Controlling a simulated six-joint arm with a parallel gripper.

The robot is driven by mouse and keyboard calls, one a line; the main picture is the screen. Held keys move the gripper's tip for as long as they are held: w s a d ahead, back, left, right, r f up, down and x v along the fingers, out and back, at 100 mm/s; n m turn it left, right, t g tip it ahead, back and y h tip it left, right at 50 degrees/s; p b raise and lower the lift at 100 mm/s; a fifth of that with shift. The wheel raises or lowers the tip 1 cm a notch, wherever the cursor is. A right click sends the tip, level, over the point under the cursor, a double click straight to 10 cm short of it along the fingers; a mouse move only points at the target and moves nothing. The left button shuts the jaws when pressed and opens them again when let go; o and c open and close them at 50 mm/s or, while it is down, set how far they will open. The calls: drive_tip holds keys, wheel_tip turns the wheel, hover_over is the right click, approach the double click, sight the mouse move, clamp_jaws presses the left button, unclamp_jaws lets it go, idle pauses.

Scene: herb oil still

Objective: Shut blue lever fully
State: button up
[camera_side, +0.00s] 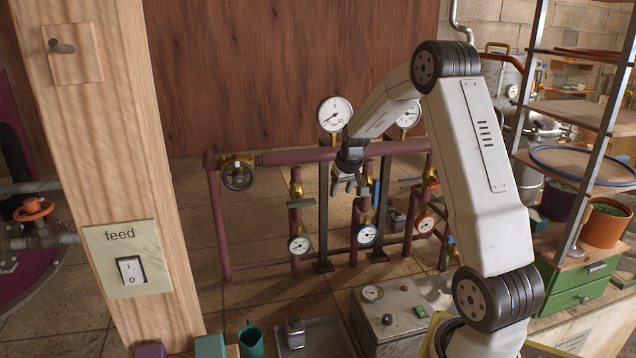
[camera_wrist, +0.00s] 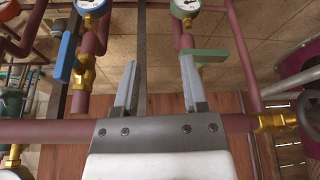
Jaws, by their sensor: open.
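The blue lever (camera_side: 375,192) stands upright on the brass valve of the middle drop pipe, roughly in line with that pipe. In the wrist view, the blue lever (camera_wrist: 67,58) is left of my gripper and clear of both fingers. My gripper (camera_side: 343,187) hangs just below the upper header pipe, to the left of the blue lever. Its fingers (camera_wrist: 158,62) are apart with nothing between them. In the side view, I cannot tell the exact depth gap between the fingers and the lever.
A green lever (camera_side: 301,203) lies across the left drop pipe; in the wrist view it is close by my right finger. Round gauges hang below, including a blue-rimmed one (camera_side: 367,234). The maroon header pipe (camera_side: 290,157) and dark uprights (camera_side: 323,215) crowd the gripper.

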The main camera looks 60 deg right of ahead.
sight(378, 183)
drive_tip(key=s+d, duration=0.2)
drive_tip(key=d, duration=0.3)
drive_tip(key=s+d+m, duration=0.1)
drive_tip(key=s+d, duration=0.1)
drive_tip(key=d, duration=0.3)
drive_tip(key=s+d+m+h, duration=0.1)
drive_tip(key=s+d, duration=0.1)
drive_tip(key=d, duration=0.3)
drive_tip(key=shift+x, duration=3.9)
drive_tip(key=shift+c, duration=0.2)
clamp_jaws()
